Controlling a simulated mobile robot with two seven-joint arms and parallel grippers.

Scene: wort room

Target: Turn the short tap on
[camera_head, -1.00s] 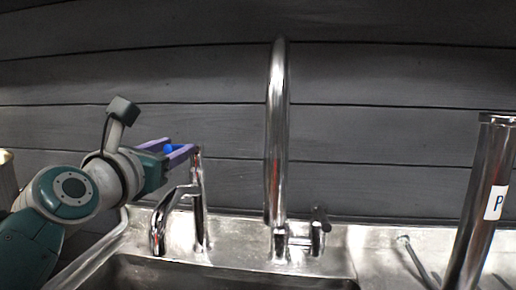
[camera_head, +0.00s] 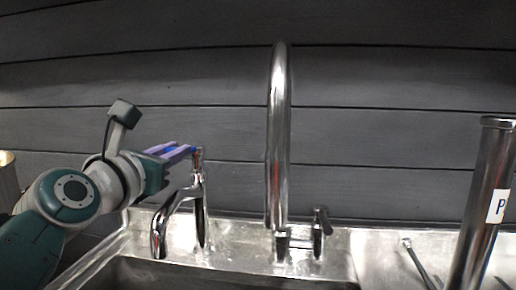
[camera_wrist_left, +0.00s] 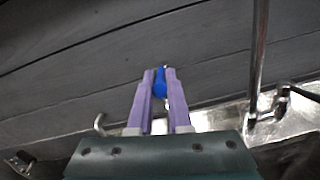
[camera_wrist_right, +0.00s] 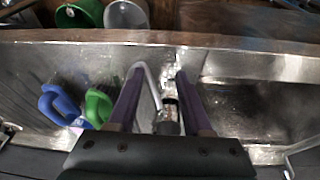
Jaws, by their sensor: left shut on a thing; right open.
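The short tap (camera_head: 200,215) is a chrome tap at the left of the sink's back ledge, with a spout curving down to the left and an upright lever on top. My left gripper (camera_head: 194,150) is shut on the top of this lever. In the left wrist view its purple fingers (camera_wrist_left: 160,72) are close together with a blue piece between them, and the lever is mostly hidden. My right gripper (camera_wrist_right: 160,71) is open, its purple fingers apart above a sink basin. It is out of the head view.
A tall chrome tap (camera_head: 278,130) with a small side lever (camera_head: 320,222) stands to the right. A chrome column with a "P" label (camera_head: 490,190) stands at far right. In the right wrist view, blue (camera_wrist_right: 58,105) and green (camera_wrist_right: 98,107) handled things lie in the basin.

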